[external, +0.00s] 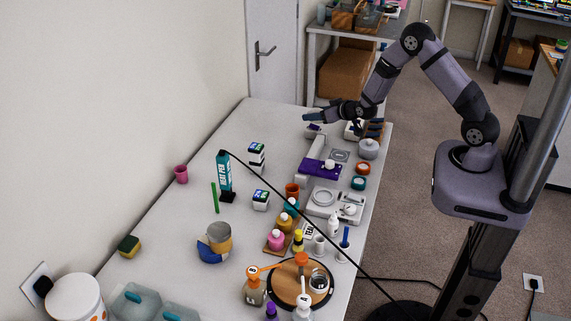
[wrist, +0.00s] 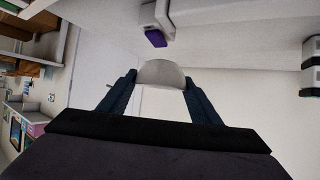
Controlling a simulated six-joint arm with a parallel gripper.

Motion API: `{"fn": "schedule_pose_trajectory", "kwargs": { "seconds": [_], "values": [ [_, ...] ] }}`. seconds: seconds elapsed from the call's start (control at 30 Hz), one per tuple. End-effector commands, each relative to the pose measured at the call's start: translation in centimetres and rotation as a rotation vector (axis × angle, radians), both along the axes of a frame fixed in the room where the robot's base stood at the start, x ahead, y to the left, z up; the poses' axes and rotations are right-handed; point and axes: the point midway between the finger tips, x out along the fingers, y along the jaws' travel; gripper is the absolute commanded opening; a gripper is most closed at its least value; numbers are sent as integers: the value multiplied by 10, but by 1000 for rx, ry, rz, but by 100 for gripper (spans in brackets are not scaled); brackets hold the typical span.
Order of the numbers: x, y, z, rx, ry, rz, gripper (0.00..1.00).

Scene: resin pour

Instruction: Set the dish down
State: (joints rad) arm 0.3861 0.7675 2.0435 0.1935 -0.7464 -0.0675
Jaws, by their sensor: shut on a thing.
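My gripper (wrist: 160,85) shows in the wrist view with its two dark blue fingers on either side of a pale, rounded piece, which looks like the dish (wrist: 160,72). The fingers are shut on its edges. The dish cannot be made out there.
Near my gripper stands a white lamp-like device (external: 310,155) with a purple mat (external: 320,169); a purple-tipped white part (wrist: 156,38) shows in the wrist view. A grey lidded pot (external: 368,148) and white scale (external: 322,198) are nearer. The left table surface (external: 255,125) is clear.

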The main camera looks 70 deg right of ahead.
Motion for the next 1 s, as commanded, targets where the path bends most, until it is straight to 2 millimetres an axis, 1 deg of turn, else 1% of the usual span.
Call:
{"fn": "schedule_pose_trajectory", "kwargs": {
  "seconds": [0.03,0.1,0.2,0.37,0.57,0.7,0.83,1.0],
  "values": [
    [14,-5,-3,0,-5,-31,34],
    [28,-10,-4,0,-3,-73,34],
    [47,-14,-4,0,-2,-121,34],
    [78,-9,-5,1,-2,-175,34],
    [121,12,-5,1,-2,-198,34],
    [149,32,-1,1,-3,-187,34],
    [168,49,4,1,-2,-171,34],
    [181,61,9,-1,1,-154,34]
  ]
}}
